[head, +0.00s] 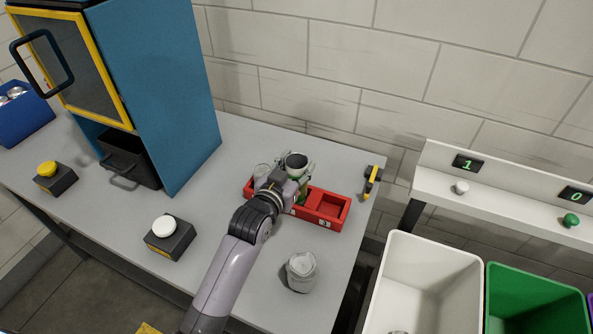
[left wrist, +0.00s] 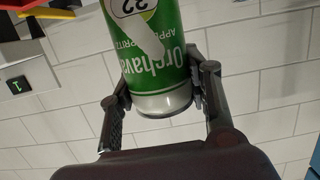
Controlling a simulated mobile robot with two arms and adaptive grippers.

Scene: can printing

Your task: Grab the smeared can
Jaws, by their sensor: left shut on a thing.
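A green can (left wrist: 158,62) with a white label, white lettering and a pale diagonal streak across the label fills the top middle of the left wrist view. My left gripper (head: 297,172) is shut on it, one finger on each side. I cannot tell whether the can touches the tray. My right gripper is not in view.
A grey-white can-like container (head: 301,271) stands near the front. A blue machine (head: 165,90), a box with a white button (head: 165,228) and one with a yellow button (head: 48,169) are left. White (head: 425,265) and green (head: 535,285) bins stand right.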

